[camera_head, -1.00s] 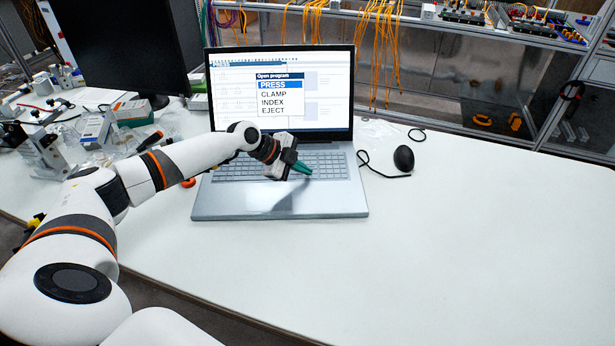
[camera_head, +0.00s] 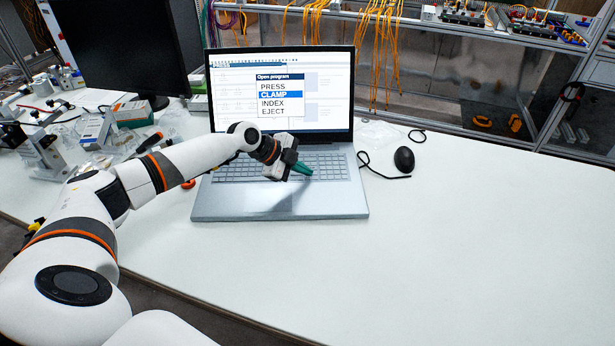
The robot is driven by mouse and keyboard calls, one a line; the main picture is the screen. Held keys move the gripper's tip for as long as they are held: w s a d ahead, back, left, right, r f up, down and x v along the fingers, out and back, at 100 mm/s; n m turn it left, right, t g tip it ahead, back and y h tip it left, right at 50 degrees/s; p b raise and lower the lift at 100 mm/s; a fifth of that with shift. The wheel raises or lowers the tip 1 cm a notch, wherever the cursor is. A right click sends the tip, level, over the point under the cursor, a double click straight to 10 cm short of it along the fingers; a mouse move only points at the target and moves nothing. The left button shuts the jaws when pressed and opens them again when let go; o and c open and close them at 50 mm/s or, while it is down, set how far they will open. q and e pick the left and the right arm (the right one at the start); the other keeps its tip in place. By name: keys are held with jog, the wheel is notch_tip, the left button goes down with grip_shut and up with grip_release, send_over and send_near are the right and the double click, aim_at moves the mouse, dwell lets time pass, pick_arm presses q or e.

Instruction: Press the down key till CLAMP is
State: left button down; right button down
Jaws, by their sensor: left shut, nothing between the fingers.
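The open laptop (camera_head: 330,208) stands on the white table. Its screen (camera_head: 325,110) shows an "Open program" list with PRESS, CLAMP, INDEX and EJECT, and the blue highlight is on CLAMP (camera_head: 279,95). The keyboard (camera_head: 235,172) is partly covered by my left arm and gripper. My left gripper (camera_head: 303,169) is shut, with green fingertips over the right part of the keyboard. I cannot tell which key lies under the tips or whether they touch it. My right gripper is not in view.
A black mouse (camera_head: 404,160) with a cable lies right of the laptop. A dark monitor (camera_head: 125,45) and boxes (camera_head: 132,113) stand at the left. A metal shelf with orange cables (camera_head: 385,45) is behind. The front and right of the table (camera_head: 440,250) are clear.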

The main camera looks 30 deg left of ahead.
aim_at(304, 180)
pick_arm(q)
jog(key=shift+d+r, duration=0.1)
jog(key=shift+r, duration=0.15)
jog(key=shift+r, duration=0.1)
jog(key=shift+r+p, duration=1.65)
jog(key=shift+r, duration=0.85)
